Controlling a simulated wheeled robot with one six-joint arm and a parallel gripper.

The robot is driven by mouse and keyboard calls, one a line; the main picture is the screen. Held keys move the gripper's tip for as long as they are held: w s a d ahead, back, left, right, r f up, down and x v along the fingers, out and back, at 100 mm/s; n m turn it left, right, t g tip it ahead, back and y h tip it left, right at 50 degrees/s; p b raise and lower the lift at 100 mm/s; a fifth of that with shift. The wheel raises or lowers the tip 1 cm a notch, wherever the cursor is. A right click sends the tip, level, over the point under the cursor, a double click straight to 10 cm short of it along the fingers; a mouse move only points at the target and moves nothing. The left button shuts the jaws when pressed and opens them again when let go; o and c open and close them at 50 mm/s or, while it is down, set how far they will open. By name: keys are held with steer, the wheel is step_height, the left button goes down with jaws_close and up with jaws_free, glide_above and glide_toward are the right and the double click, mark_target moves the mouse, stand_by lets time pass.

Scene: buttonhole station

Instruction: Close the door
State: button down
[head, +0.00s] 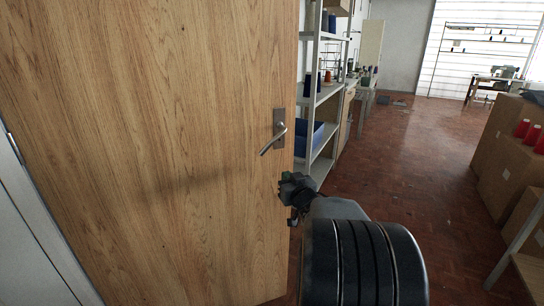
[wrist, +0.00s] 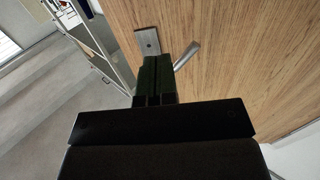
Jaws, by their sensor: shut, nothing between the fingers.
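The wooden door (head: 150,130) fills the left half of the head view and stands open, with its free edge towards the room on the right. Its metal handle (head: 275,134) sits on a plate near that free edge. My gripper (head: 293,219) is shut and empty, below the handle and by the door's free edge. In the wrist view the shut fingers (wrist: 155,75) reach towards the door (wrist: 240,55) and hide part of the handle (wrist: 187,55). I cannot tell whether the fingers touch the door or handle.
A shelf unit (head: 316,90) with a blue bin (head: 312,142) stands just behind the door's free edge. Cardboard boxes (head: 507,150) with red spools (head: 527,131) stand on the right. The red-brown floor (head: 415,160) between them is mostly clear.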

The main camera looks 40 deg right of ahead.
mark_target(269, 156)
steer(key=b+x, duration=0.1)
steer(key=x, duration=1.1)
steer(key=shift+b, duration=0.35)
steer(key=shift+w+d, duration=0.15)
steer(key=shift+w, duration=0.4)
steer(key=shift+w+r, duration=0.1)
